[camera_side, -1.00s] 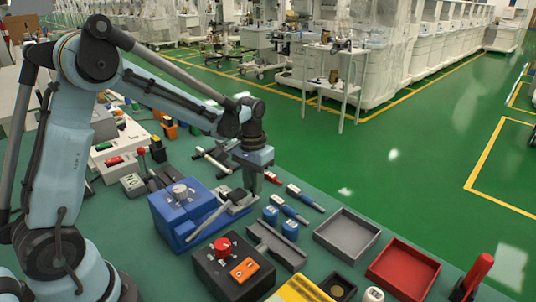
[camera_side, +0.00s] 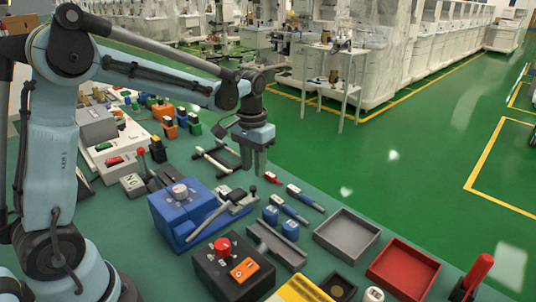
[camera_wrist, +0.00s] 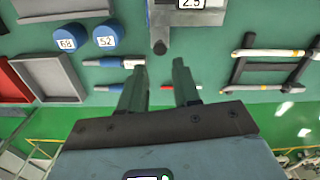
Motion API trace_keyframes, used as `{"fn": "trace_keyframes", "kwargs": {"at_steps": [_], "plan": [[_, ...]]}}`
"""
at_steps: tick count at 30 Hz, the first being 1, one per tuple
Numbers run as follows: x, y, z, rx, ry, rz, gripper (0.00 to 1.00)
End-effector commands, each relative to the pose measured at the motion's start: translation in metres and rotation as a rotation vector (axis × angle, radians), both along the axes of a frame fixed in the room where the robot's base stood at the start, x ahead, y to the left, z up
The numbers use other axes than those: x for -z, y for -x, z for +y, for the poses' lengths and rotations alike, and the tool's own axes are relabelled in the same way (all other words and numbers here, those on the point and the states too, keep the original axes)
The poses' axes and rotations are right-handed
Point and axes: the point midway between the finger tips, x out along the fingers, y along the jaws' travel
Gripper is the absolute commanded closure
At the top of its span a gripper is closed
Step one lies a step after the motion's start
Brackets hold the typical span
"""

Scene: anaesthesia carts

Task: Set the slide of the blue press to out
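The blue press (camera_side: 182,212) stands on the green table left of centre in the side view, with a silver round cap on top. Its grey slide (camera_side: 240,207) reaches out on the right side and carries an upright black knob (camera_side: 253,189). A dark-gripped lever (camera_side: 232,197) lies across it. In the wrist view a grey part (camera_wrist: 185,42) and a dark rounded end (camera_wrist: 160,47) show at the top centre, just beyond the fingertips. My gripper (camera_side: 261,172) is above and behind the knob, apart from it. In the wrist view my gripper (camera_wrist: 158,67) is open and empty.
Blue weights (camera_side: 290,229) and blue-handled tools (camera_side: 290,208) lie right of the press. A grey tray (camera_side: 347,235) and a red tray (camera_side: 403,269) stand further right. A rack (camera_side: 218,157) with white-handled rods is behind. A black box with a red knob (camera_side: 222,246) stands in front.

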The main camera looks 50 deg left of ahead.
Motion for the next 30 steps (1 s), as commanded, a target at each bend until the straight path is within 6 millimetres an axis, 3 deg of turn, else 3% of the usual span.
{"fn": "trace_keyframes", "kwargs": {"at_steps": [6,12,30], "plan": [[-0.038,0.0,0.0,0.0,0.0,-0.001,0.68],[-0.059,0.0,0.0,0.0,0.0,-0.001,0.68],[-0.069,0.005,-0.003,0.007,-0.002,-0.022,0.68]]}}
